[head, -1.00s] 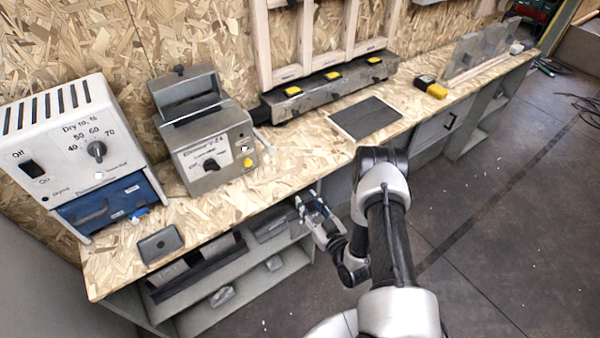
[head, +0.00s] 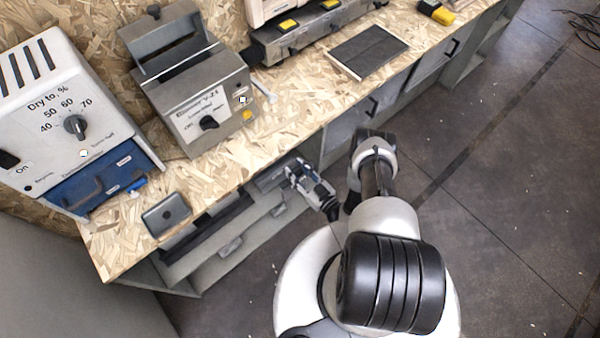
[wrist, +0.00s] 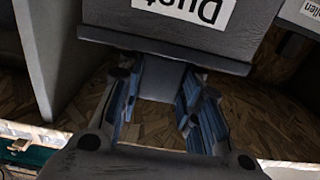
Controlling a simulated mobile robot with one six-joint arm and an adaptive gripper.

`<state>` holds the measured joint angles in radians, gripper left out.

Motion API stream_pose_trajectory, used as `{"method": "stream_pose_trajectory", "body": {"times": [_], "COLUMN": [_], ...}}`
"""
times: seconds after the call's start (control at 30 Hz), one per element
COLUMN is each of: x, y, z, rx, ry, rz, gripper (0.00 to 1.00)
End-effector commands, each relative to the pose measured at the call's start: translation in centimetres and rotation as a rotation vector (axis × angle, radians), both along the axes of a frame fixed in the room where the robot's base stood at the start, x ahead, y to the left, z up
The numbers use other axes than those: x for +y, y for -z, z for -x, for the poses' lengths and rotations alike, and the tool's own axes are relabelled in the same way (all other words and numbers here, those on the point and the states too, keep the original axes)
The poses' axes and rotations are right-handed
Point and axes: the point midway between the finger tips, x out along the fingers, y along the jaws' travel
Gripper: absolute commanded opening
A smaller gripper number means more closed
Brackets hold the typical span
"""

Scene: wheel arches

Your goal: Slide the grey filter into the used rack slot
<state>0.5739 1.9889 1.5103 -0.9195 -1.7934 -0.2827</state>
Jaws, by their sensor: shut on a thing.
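My gripper (head: 302,174) is low at the front of the shelving under the bench. In the wrist view its blue-padded fingers (wrist: 160,105) stand on either side of a grey tab (wrist: 161,78), and it is shut on that tab. The tab hangs below a dark grey panel (wrist: 125,25) with a white label reading "Dust", upside down. I cannot tell whether panel and tab are the grey filter. A second panel at the right has a partly cut label (wrist: 308,10) ending in "llen". No slot marked as used can be made out.
The bench (head: 290,125) overhangs the shelf (head: 215,255). On it are a white dryer (head: 75,125), a grey machine (head: 200,95), a small grey tray (head: 166,214) and a dark flat panel with a pale edge (head: 368,50). Open floor (head: 500,200) lies to the right.

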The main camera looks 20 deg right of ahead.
Motion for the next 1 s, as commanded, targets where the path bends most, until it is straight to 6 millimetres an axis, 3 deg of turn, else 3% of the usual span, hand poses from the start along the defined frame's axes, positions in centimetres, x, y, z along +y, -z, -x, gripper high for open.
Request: {"method": "stream_pose_trajectory", "body": {"times": [1.0], "x": [3.6], "y": [0.0], "z": [-10.8], "rx": [-0.003], "ry": [-0.002], "rz": [0.001], "gripper": [0.0]}}
